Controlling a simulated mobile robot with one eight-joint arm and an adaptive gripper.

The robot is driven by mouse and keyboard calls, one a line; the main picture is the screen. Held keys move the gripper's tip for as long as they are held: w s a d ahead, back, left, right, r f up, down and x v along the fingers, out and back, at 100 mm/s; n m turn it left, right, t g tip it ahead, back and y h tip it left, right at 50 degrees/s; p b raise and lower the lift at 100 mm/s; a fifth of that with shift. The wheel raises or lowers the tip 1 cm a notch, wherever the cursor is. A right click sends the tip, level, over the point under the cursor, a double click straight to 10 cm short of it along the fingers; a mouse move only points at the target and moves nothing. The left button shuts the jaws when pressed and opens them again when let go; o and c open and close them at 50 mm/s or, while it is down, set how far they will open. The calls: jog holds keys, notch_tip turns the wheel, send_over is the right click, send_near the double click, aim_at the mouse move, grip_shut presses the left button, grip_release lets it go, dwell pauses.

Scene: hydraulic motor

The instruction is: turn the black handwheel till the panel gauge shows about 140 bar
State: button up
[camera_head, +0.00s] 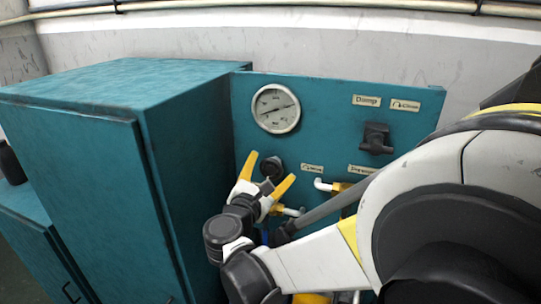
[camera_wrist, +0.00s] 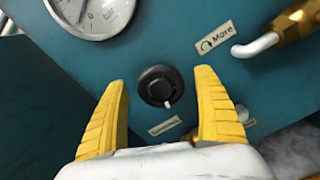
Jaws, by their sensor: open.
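The black handwheel (camera_wrist: 160,86) is a round knob with a small pale peg, mounted on the teal panel. In the head view the handwheel (camera_head: 271,167) sits below the gauge. My gripper (camera_wrist: 163,92) is open, its yellow fingers on either side below the handwheel, with visible gaps to it. In the head view my gripper (camera_head: 271,167) points at the panel. The round white panel gauge (camera_head: 276,108) has a dark needle; its figures are too small to read. In the wrist view the gauge (camera_wrist: 95,12) is cut off at the top.
A "More" label (camera_wrist: 215,37) is right of the handwheel. A white-tipped lever on a brass valve (camera_wrist: 262,42) lies further right. A black knob (camera_head: 376,138) is at the panel's upper right. A teal cabinet (camera_head: 80,170) stands close on the left.

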jog(key=shift+w+d, duration=0.15)
jog(key=shift+w, duration=0.3)
jog(key=c, duration=1.2)
